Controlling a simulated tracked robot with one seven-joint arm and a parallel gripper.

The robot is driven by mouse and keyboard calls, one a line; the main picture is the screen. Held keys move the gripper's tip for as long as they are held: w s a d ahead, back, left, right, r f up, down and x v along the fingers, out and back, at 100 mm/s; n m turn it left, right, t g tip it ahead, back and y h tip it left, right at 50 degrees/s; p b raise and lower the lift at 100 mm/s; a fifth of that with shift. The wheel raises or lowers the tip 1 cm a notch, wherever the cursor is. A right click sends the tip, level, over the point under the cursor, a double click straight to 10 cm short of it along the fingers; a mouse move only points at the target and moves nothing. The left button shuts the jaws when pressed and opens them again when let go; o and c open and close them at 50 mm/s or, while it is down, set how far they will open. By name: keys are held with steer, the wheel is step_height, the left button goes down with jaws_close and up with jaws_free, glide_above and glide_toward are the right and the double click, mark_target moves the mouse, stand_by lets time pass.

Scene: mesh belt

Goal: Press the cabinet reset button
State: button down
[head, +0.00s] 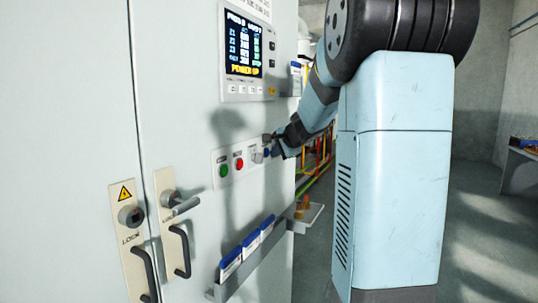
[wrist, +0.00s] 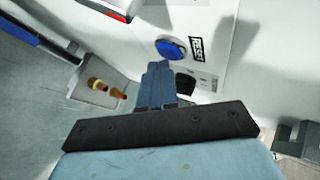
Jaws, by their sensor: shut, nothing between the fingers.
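The reset button is a round blue button (wrist: 171,47) in the wrist view, on the pale cabinet face beside a label reading RESET (wrist: 197,49). In the head view the blue button (head: 267,153) sits at the right end of the button strip, close to my gripper (head: 277,147). In the wrist view the blue fingers of my gripper (wrist: 159,66) are together and empty, their tips just short of the button in the picture. I cannot tell whether they touch it.
The strip also holds a green button (head: 223,170), a red button (head: 239,163) and a switch (head: 257,156). A display panel (head: 246,52) is above. A rack (head: 238,270) with blue-and-white items juts out below. Door handles (head: 180,250) stand out at left.

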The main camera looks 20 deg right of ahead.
steer(key=shift+w+a, duration=0.3)
stand_by(0.5)
steer(key=shift+s+d, duration=0.1)
stand_by(0.3)
steer(key=shift+s+d, duration=0.45)
steer(key=shift+s, duration=0.15)
steer(key=s+d, duration=0.1)
steer(key=s, duration=0.1)
steer(key=s+d, duration=0.2)
stand_by(0.5)
stand_by(0.5)
